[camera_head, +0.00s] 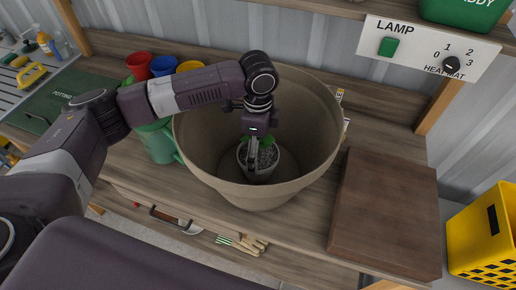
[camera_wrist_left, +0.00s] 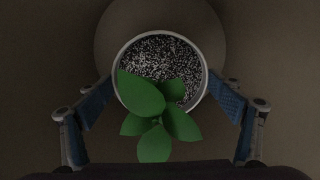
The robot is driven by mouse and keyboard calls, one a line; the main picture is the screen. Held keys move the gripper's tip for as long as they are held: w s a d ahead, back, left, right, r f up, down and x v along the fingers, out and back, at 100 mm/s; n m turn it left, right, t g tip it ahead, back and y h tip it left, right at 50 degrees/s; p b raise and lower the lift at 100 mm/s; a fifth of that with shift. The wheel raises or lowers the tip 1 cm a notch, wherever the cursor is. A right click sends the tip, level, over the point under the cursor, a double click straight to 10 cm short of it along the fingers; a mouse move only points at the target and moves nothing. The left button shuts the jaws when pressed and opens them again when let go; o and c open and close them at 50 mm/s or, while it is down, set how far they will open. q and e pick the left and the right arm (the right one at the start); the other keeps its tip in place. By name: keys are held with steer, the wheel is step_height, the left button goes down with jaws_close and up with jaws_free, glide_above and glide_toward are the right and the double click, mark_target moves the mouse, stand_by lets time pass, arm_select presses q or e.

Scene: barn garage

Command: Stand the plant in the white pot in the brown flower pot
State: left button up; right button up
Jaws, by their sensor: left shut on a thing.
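The brown flower pot (camera_head: 325,130) is large and wide, upright on the wooden bench, with its mouth facing up. The plant's white pot (camera_head: 262,172) is inside it, near the front wall, with speckled soil and green leaves on top. In the left wrist view the plant (camera_wrist_left: 155,110) lies between the fingers, and the white pot's rim (camera_wrist_left: 205,80) is round and seen from above. My left gripper (camera_head: 253,155) reaches down into the brown pot and is shut on the white pot. Whether the white pot's base touches the brown pot's floor is hidden. My right gripper is not in view.
A brown board (camera_head: 385,205) lies right of the brown pot. A shelf with a lamp panel (camera_head: 425,45) hangs above right. A yellow crate (camera_head: 485,235) stands at far right.

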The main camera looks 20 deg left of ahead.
arm_select(q)
steer(key=shift+d+r, duration=0.1)
steer(key=o, duration=2)
step_height(320, 180, up, 9)
steer(key=p, duration=1)
steer(key=shift+r+p, duration=0.5)
steer(key=shift+r, duration=7.7)
steer(key=shift+f, duration=0.1)
